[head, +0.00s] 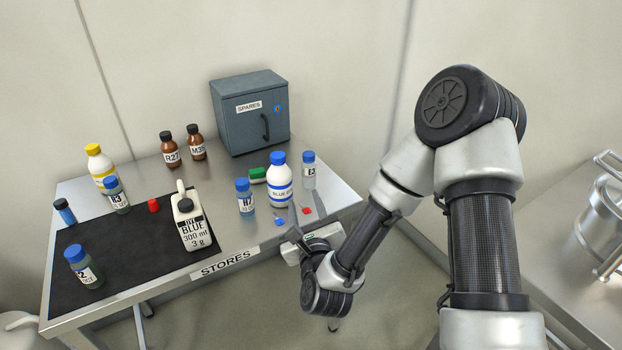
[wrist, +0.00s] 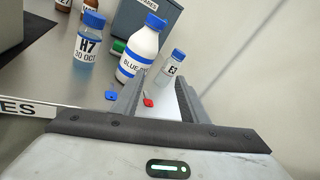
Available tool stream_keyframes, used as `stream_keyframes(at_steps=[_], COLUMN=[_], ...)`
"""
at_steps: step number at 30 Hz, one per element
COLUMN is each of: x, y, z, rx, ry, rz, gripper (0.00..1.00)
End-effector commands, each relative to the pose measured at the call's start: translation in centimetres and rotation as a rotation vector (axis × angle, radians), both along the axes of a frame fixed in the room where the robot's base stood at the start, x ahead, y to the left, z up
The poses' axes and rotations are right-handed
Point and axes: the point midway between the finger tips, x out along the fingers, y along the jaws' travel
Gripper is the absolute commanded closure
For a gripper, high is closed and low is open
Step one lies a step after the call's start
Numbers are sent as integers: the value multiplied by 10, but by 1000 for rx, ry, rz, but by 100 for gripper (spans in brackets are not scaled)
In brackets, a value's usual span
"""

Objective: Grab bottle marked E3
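The bottle marked E3 (head: 309,171) is small and clear with a blue cap. It stands upright near the right end of the steel table, to the right of a white bottle. In the wrist view the E3 bottle (wrist: 170,68) stands beyond my fingers, roughly in line with the gap between them. My gripper (wrist: 158,88) is open, with nothing between its fingers. In the head view my gripper (head: 298,238) is at the table's front edge, and its fingers are partly hard to make out.
The white bottle with blue bands (head: 279,182) stands close left of E3, and bottle H7 (head: 245,196) further left. A red item (head: 307,210) and a blue item (head: 280,221) lie in front. A grey SPARES cabinet (head: 250,115) stands behind. The table (head: 335,198) ends right of E3.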

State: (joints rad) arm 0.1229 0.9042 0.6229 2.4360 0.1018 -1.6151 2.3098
Motion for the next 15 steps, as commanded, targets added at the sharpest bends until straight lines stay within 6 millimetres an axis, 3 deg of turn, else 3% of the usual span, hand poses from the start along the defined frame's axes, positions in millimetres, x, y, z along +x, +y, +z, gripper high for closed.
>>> stream_keyframes(at_steps=[1, 8, 11, 15], x=[-5, -13, -2, 29], y=[-2, -13, -13, -10], z=[-23, -35, -33, -32], rx=[104, 366, 383, 379], ry=[5, -27, -35, -37], rz=[-40, -140, -147, -146], gripper=[60, 60, 60, 60])
